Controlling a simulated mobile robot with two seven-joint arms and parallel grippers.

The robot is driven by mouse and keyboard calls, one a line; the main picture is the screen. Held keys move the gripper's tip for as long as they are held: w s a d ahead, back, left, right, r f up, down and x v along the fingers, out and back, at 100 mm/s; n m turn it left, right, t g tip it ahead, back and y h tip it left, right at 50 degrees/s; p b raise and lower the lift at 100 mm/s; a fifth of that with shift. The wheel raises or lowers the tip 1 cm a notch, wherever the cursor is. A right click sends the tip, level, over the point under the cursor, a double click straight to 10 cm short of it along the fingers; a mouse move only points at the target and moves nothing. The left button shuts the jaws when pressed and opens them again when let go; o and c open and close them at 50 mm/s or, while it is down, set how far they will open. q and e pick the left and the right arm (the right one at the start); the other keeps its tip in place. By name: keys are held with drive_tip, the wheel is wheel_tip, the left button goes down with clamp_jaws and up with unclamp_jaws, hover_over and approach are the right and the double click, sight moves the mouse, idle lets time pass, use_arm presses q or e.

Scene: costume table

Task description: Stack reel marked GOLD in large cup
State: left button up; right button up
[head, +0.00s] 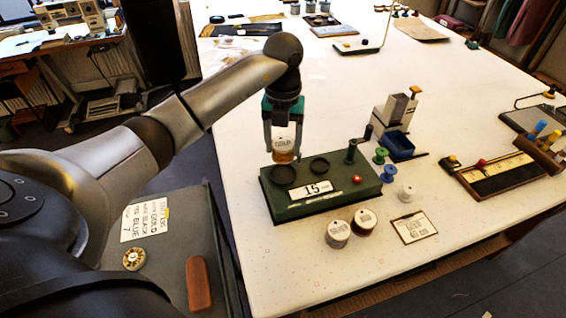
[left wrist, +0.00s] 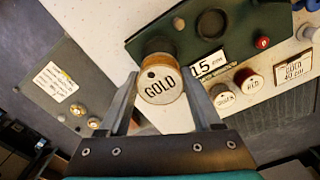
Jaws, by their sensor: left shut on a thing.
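My left gripper (head: 284,150) is shut on the reel marked GOLD (head: 284,144), a white-topped reel with a golden-brown side. The reel also shows between the fingers in the left wrist view (left wrist: 160,86), its label facing the camera. In the head view it hangs just above the left dark cup (head: 284,176) of a green device (head: 300,208); a small gap seems to show. The left cup looks larger than the right cup (head: 319,166). In the left wrist view the reel partly covers the left cup (left wrist: 157,46). My right gripper is not in view.
A silver-marked reel (head: 338,234) and a red-marked reel (head: 365,221) stand in front. A GOLD 40 cm card (head: 414,227) lies to the right.

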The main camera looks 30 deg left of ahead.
use_arm(q)
drive_tip(key=shift+f, duration=3.05)
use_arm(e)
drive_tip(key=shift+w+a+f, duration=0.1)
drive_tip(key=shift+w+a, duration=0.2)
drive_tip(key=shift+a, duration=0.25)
